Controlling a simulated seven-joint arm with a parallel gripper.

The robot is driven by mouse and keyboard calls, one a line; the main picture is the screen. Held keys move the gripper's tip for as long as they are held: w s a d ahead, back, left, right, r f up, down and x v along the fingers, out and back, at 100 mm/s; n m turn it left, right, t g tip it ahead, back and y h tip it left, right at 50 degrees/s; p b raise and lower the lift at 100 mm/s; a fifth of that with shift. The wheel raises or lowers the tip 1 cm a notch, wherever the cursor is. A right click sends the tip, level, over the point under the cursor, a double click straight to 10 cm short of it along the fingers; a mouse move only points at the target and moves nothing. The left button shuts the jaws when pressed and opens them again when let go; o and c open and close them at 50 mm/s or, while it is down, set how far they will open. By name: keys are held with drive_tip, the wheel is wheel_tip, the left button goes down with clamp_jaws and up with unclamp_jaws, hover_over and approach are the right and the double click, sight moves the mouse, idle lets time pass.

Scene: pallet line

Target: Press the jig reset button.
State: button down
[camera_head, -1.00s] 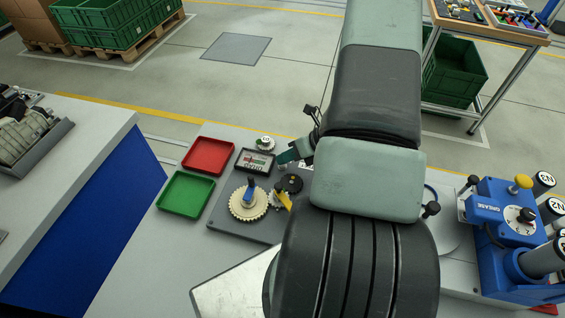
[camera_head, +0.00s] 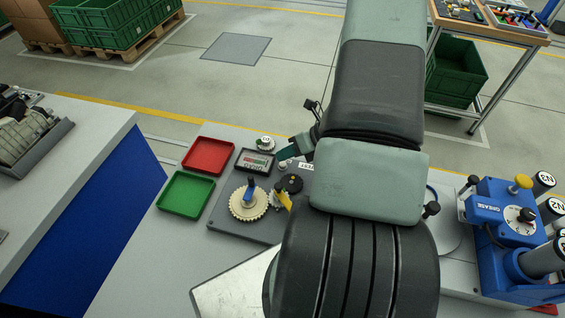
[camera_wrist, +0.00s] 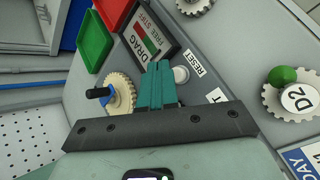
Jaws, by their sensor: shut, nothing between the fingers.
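The jig reset button is a round white button (camera_wrist: 181,74) beside a white RESET label (camera_wrist: 199,64) in the wrist view. In the head view the white button (camera_head: 283,165) shows just below my fingertips. My gripper (camera_wrist: 161,68) is shut and empty. Its teal fingers lie together just left of the button in the wrist view, apart from it in the picture; I cannot tell the height between them. In the head view my gripper (camera_head: 285,154) is partly hidden by my arm.
The DRAG gauge (camera_wrist: 150,38) stands close beyond the fingertips. A cream gear (camera_head: 247,204) with a blue-and-black handle, a black knob (camera_head: 291,184) and a yellow pointer (camera_head: 284,199) are near. Red (camera_head: 208,140) and green (camera_head: 162,194) trays lie left. A blue grease unit (camera_head: 495,220) stands right.

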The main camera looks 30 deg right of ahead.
sight(286, 163)
drive_tip(key=shift+r, duration=2.5)
